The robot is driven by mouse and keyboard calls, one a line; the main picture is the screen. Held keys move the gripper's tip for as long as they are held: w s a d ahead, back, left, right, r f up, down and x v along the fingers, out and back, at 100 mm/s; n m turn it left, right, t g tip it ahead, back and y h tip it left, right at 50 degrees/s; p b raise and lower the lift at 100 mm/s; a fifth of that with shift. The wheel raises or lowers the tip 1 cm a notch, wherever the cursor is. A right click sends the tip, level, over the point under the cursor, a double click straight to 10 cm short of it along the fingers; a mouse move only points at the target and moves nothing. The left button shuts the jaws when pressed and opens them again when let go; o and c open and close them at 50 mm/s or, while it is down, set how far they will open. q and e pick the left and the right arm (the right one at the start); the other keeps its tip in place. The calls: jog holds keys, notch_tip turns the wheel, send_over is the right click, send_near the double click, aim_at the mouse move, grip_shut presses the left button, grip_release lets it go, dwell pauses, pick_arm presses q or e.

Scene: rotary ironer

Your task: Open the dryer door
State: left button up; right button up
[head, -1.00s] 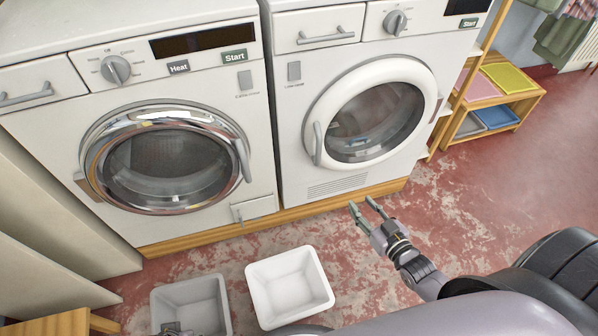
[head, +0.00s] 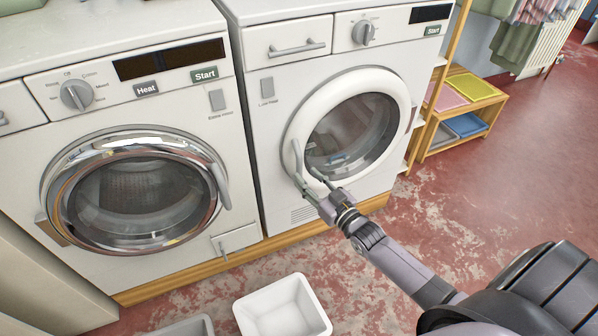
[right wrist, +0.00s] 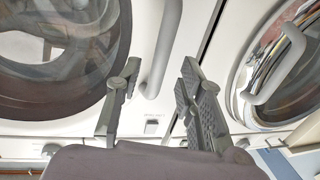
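Two front-loading machines stand side by side. The right machine has a closed round door with a white ring (head: 402,88) and a vertical grey handle (head: 298,160) on its left side. The left machine has a "Heat" label and a closed door with a chrome ring (head: 140,139); its handle (head: 221,187) is on the right. My right gripper (head: 309,177) is open and empty at the lower end of the white-ringed door's handle. In the right wrist view that handle (right wrist: 165,45) shows between the open fingers; I cannot tell whether they touch it. My left gripper is out of view.
A white bin (head: 283,308) and part of a grey bin (head: 187,328) stand on the floor in front. A wooden shelf (head: 424,148) with coloured trays is right of the machines. Red worn floor is free at the right.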

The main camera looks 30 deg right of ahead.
aim_at(301, 172)
jog(key=w, duration=0.5)
jog(key=shift+a+b, duration=0.4)
jog(key=shift+c, duration=0.5)
grip_shut()
